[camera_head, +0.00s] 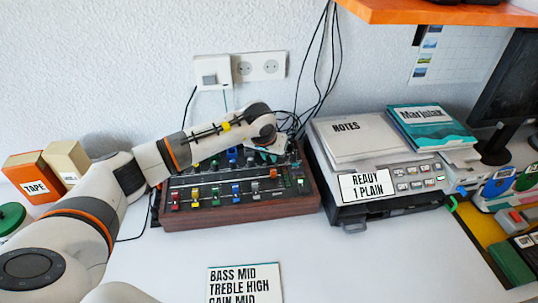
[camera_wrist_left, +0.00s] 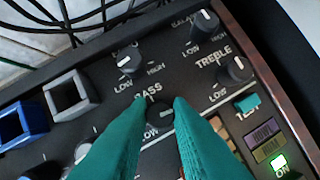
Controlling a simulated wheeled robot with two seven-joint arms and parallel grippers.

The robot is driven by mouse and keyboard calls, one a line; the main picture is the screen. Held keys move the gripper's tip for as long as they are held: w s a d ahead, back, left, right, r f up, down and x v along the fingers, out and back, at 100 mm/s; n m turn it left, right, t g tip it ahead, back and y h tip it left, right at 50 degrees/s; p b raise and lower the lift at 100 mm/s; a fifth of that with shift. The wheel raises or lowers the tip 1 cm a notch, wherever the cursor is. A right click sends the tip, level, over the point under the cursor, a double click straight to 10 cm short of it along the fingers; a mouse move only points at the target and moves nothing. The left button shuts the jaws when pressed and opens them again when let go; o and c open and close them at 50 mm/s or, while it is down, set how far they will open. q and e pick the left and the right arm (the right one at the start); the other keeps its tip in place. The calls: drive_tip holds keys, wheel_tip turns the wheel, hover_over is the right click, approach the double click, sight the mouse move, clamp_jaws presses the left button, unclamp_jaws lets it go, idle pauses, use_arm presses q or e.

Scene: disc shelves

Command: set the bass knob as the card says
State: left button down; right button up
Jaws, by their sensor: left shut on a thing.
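The mixer (camera_head: 240,208) is a dark panel in a wooden case with sliders, buttons and knobs. My left gripper (camera_head: 272,148) reaches over its back right part. In the left wrist view its teal fingers (camera_wrist_left: 161,118) are shut on the black bass knob (camera_wrist_left: 161,113), one on each side. The knob's pale mark points roughly right in that view. "LOW" shows beside it; its "HIGH" end is hidden by a finger. The card (camera_head: 244,284) on the table reads "BASS MID", "TREBLE HIGH", "GAIN MID"; its bottom edge is cut off. My right gripper is out of view.
The treble knob (camera_wrist_left: 236,70) and two other knobs stand close by. A lit green "ON" button (camera_wrist_left: 279,163) is near the mixer's edge. A grey machine (camera_head: 378,150) with notes stands right of the mixer. Boxes (camera_head: 34,178) stand left. The front table is mostly clear.

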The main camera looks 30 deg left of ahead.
use_arm(q)
drive_tip(key=n+y+b, duration=0.1)
drive_tip(key=n, duration=0.2)
drive_tip(key=shift+w+d, duration=0.1)
drive_tip(key=n+y, duration=0.1)
drive_tip(key=n, duration=0.1)
drive_tip(key=n+g+y+b, duration=0.1)
drive_tip(key=n, duration=0.2)
drive_tip(key=shift+w+d+n, duration=0.1)
drive_tip(key=shift+n, duration=0.2)
drive_tip(key=n+g, duration=0.1)
drive_tip(key=n, duration=0.1)
drive_tip(key=n+g, duration=0.1)
drive_tip(key=n, duration=0.2)
drive_tip(key=shift+w+y, duration=0.1)
drive_tip(key=shift+y, duration=0.3)
drive_tip(key=n+g, duration=0.2)
drive_tip(key=n, duration=0.3)
drive_tip(key=shift+w+b, duration=0.15)
drive_tip(key=shift+b, duration=0.15)
drive_tip(key=shift+n, duration=0.4)
drive_tip(key=c, duration=1.3)
unclamp_jaws()
drive_tip(key=shift+g, duration=0.3)
drive_tip(key=v, duration=1.2)
drive_tip(key=shift+b, duration=0.4)
